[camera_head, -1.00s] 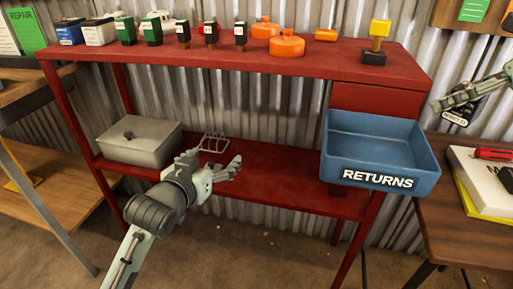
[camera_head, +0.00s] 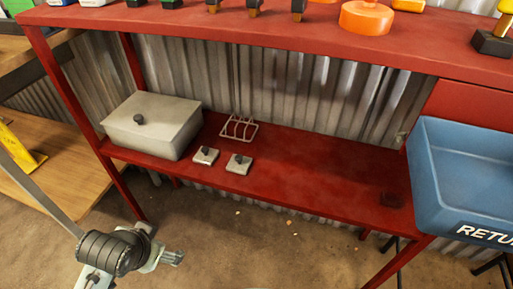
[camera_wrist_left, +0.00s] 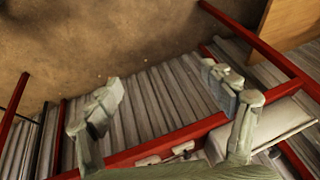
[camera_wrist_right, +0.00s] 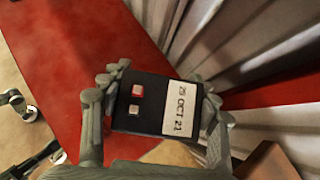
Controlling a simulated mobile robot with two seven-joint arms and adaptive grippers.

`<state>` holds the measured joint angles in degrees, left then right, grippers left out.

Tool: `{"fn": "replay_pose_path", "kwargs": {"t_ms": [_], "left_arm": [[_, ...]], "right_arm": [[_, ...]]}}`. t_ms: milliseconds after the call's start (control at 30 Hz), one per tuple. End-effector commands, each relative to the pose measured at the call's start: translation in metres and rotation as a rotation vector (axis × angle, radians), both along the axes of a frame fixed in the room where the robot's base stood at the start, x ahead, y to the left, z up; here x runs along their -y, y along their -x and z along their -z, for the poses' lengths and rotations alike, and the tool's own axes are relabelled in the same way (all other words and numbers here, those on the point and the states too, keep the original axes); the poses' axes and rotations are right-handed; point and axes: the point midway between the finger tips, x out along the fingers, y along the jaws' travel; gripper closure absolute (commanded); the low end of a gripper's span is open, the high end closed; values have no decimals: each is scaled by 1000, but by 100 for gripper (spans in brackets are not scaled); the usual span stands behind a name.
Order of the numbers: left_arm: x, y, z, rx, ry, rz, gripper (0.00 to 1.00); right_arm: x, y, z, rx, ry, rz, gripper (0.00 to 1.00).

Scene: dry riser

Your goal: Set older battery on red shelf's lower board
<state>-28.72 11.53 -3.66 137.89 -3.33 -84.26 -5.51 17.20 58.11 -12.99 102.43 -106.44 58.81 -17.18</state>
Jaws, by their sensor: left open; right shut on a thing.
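The red shelf's lower board (camera_head: 310,180) shows in the head view, mostly bare at its middle and right. My right gripper (camera_wrist_right: 162,88) is shut on a black battery (camera_wrist_right: 150,118) with a white label reading "25 OCT 21" and two small terminals, one red and one pale. In the right wrist view a red surface lies beyond them. In the head view only a small pale piece, seemingly this gripper, shows beside the blue bin; the battery is hidden there. My left gripper (camera_head: 168,259) is open and empty, in front of the shelf at lower left; it also shows in the left wrist view (camera_wrist_left: 165,92).
A grey lidded box (camera_head: 152,125), a wire rack (camera_head: 239,128) and two small knobbed blocks (camera_head: 205,155) (camera_head: 238,163) stand on the lower board's left half. A blue returns bin (camera_head: 465,185) covers the right end. The top board (camera_head: 250,40) overhangs.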

Motion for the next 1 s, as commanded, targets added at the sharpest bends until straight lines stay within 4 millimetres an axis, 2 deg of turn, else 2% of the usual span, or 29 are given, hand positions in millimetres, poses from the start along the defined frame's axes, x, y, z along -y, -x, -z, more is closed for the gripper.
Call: {"fn": "replay_pose_path", "kwargs": {"t_ms": [33, 100, 233, 467, 567, 833, 1000], "left_arm": [[-6, 14, 5, -31, 4, -41, 18], [-14, 29, 9, -65, 7, -90, 18], [-21, 44, 12, -98, 8, -140, 18], [-23, 47, 12, -105, 9, -156, 18], [-23, 47, 12, -104, 9, -154, 18], [-22, 47, 10, -103, 8, -154, 18], [-22, 48, 9, -104, 7, -154, 18]], "right_arm": [[2, 0, 2, 5, -2, 7, 99], [3, 1, 6, 4, -2, 13, 99], [5, 2, 9, 6, 0, 21, 99], [6, 2, 10, 6, -1, 23, 99], [5, 2, 17, 5, -2, 23, 99], [5, 2, 62, 1, -3, 23, 99], [5, 1, 76, 5, -3, 23, 99]]}}
